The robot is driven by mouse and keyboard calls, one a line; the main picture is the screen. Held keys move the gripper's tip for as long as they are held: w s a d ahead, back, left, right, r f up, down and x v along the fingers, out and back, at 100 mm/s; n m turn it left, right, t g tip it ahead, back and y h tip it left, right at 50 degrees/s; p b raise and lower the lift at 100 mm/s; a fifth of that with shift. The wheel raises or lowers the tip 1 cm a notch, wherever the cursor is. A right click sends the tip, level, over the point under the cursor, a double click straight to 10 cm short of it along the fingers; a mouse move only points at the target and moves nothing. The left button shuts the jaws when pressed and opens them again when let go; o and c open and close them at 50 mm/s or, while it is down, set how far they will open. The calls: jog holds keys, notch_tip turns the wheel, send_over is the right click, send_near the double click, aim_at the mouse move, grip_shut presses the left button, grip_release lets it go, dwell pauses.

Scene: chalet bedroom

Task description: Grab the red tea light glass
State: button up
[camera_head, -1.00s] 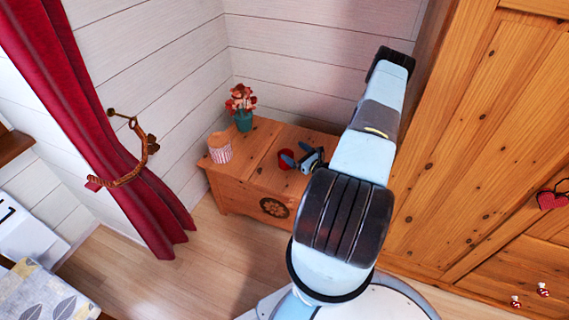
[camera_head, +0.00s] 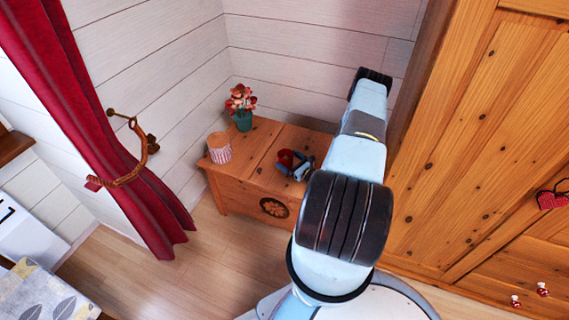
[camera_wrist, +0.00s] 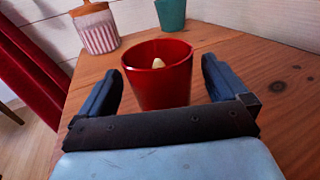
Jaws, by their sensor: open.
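The red tea light glass (camera_wrist: 158,84) stands upright on the wooden chest (camera_head: 246,186), with a pale candle wick or flame tip showing inside it in the wrist view. It also shows in the head view (camera_head: 285,157), partly hidden by my gripper. My gripper (camera_head: 294,165) is low over the chest top. In the wrist view my gripper (camera_wrist: 161,88) is open, with one dark blue finger on each side of the glass. The glass stands between the fingers, with a visible gap on the right side. My arm hides part of the chest in the head view.
A red-and-white striped jar (camera_wrist: 98,30) with a wooden lid stands at the chest's left end. A teal pot (camera_head: 244,122) with red flowers stands at the back. White plank walls are behind; a wooden wardrobe (camera_head: 490,130) is on the right, a red curtain (camera_head: 110,130) left.

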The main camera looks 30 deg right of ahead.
aim_at(283, 158)
jog(key=shift+x, duration=1.95)
jog(key=c, duration=1.1)
jog(key=shift+r, duration=0.15)
